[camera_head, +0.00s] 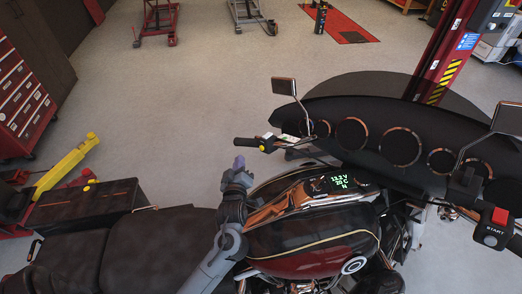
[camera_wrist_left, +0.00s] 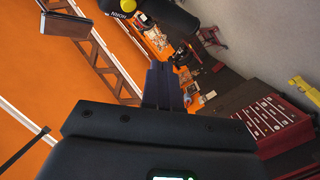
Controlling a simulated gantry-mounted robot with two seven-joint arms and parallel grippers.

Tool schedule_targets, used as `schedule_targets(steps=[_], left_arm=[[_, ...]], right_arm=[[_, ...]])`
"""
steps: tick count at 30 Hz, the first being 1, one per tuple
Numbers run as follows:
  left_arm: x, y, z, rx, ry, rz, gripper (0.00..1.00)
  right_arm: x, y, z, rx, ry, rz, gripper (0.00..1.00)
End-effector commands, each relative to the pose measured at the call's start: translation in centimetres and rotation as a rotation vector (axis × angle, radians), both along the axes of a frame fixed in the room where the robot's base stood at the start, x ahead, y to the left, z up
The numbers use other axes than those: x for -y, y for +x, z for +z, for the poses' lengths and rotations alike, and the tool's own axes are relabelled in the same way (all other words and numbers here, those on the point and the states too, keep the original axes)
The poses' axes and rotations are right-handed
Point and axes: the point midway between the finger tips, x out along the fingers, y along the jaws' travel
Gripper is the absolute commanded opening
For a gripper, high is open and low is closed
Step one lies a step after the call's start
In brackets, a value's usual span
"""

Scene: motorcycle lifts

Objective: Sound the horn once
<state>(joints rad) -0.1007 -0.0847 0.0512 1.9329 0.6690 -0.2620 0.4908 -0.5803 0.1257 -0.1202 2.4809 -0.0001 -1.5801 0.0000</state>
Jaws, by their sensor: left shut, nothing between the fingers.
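The motorcycle's left handlebar grip (camera_head: 246,142) carries a control block with a yellow button (camera_head: 262,148). In the left wrist view the yellow button (camera_wrist_left: 128,5) sits at the top edge, beside an upside-down label that appears to read HORN. My left gripper (camera_head: 239,160) is shut and empty, its fingertips pointing up, just left of and slightly below the button in the head view. A gap shows between the fingertips and the button. In the left wrist view the dark shut fingers (camera_wrist_left: 159,68) are below the handlebar. My right gripper is out of view.
The tank (camera_head: 315,238) with a lit display (camera_head: 345,182) lies right of my left arm. The windshield fairing (camera_head: 390,125), a mirror (camera_head: 284,87) and the right control block with a red switch (camera_head: 499,216) are further right. Open floor (camera_head: 190,110) lies beyond the left grip.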

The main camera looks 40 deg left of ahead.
Motion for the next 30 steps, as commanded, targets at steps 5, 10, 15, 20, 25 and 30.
schedule_targets(steps=[5,10,15,20,25,30], left_arm=[[0.3,2.3,-0.6,0.002,-0.001,-0.001,0.0],[0.4,4.1,-0.7,0.001,-0.001,0.0,0.0],[0.5,5.4,-0.8,0.0,-0.001,0.001,0.0],[0.6,6.0,-0.8,0.0,0.0,0.001,0.0],[0.6,6.1,-0.8,-0.001,0.0,0.001,0.0],[0.6,6.1,-0.8,-0.001,0.0,0.001,0.0]], right_arm=[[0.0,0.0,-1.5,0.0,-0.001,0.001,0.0],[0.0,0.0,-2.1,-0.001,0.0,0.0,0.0],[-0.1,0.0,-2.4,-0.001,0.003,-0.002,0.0],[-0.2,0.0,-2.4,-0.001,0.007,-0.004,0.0],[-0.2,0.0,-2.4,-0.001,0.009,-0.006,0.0],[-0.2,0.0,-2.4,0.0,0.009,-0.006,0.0]])
